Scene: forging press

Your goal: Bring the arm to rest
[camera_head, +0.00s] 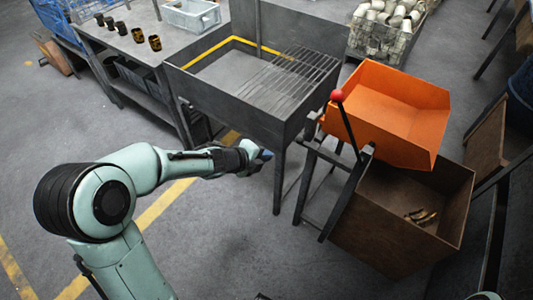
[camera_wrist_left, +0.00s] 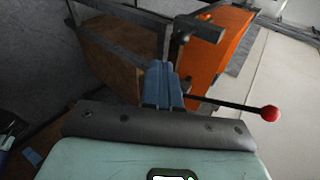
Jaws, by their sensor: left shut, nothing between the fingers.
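My left arm comes in from the left in the head view, and its gripper (camera_head: 264,155) points right, in front of the dark metal table with the grate. In the left wrist view the blue fingers of the left gripper (camera_wrist_left: 162,85) are together with nothing between them. The gripper is apart from the orange chute (camera_head: 395,110) and its lever with a red knob (camera_head: 337,96), which stand to its right. The orange chute (camera_wrist_left: 222,45) and the red knob (camera_wrist_left: 270,113) also show in the left wrist view.
A brown bin (camera_head: 365,235) with a few small parts inside stands below the chute. The grate table (camera_head: 235,110) is behind the gripper. A workbench (camera_head: 95,30) with several dark cups and a grey crate (camera_head: 190,14) is at the back left. The floor in front is clear.

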